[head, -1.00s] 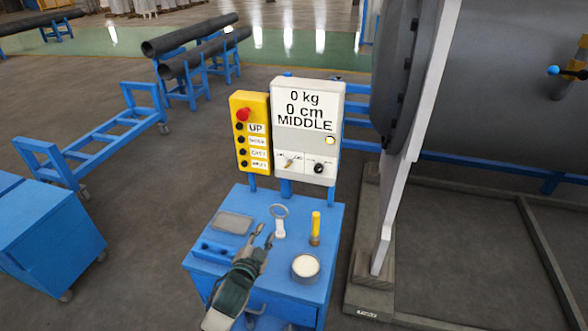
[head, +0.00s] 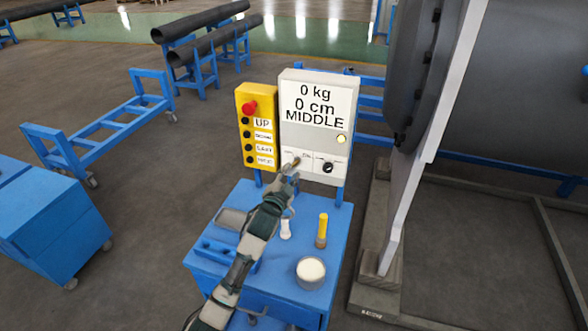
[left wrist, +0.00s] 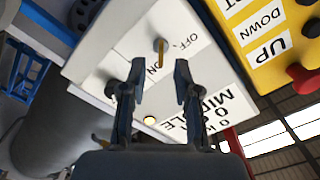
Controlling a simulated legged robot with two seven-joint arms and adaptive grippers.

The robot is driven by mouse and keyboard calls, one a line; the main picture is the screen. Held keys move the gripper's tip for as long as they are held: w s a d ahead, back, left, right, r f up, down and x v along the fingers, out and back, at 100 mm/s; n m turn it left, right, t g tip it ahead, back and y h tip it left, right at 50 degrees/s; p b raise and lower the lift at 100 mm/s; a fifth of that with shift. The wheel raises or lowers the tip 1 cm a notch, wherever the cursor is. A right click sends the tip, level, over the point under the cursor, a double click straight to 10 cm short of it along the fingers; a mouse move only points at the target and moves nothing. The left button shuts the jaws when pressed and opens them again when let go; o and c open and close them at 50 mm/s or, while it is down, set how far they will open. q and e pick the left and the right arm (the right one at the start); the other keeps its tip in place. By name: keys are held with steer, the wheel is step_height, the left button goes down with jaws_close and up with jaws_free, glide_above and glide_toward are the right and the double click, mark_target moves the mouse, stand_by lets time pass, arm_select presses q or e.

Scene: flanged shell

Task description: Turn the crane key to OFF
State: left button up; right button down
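The crane key (left wrist: 160,52) is a small brass-coloured key in the lower panel of the white control box (head: 318,108). In the left wrist view, which is turned over, "OFF" and part of "ON" show beside it. Which label it points at I cannot tell. My left gripper (head: 291,171) is in front of the lower part of the box and partly hides the key area in the head view. In the left wrist view its two fingers (left wrist: 159,72) are apart, with the key just beyond and between the tips, not gripped. My right gripper is not in view.
A black knob (head: 327,168) sits right of the key. The yellow button box (head: 258,140) with a red button stands left. On the blue cart (head: 272,273) are a yellow-handled tool (head: 322,230) and a round cup (head: 310,270). A large grey shell is at right.

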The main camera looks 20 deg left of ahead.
mark_target(293, 166)
arm_select(q)
steer(key=w, duration=0.2)
steer(key=shift+w+a+f, duration=0.1)
steer(key=shift+w+a, duration=0.1)
steer(key=shift+w, duration=0.55)
steer(key=shift+d, duration=0.4)
steer(key=shift+c, duration=0.2)
jaws_close()
steer(key=shift+a, duration=0.15)
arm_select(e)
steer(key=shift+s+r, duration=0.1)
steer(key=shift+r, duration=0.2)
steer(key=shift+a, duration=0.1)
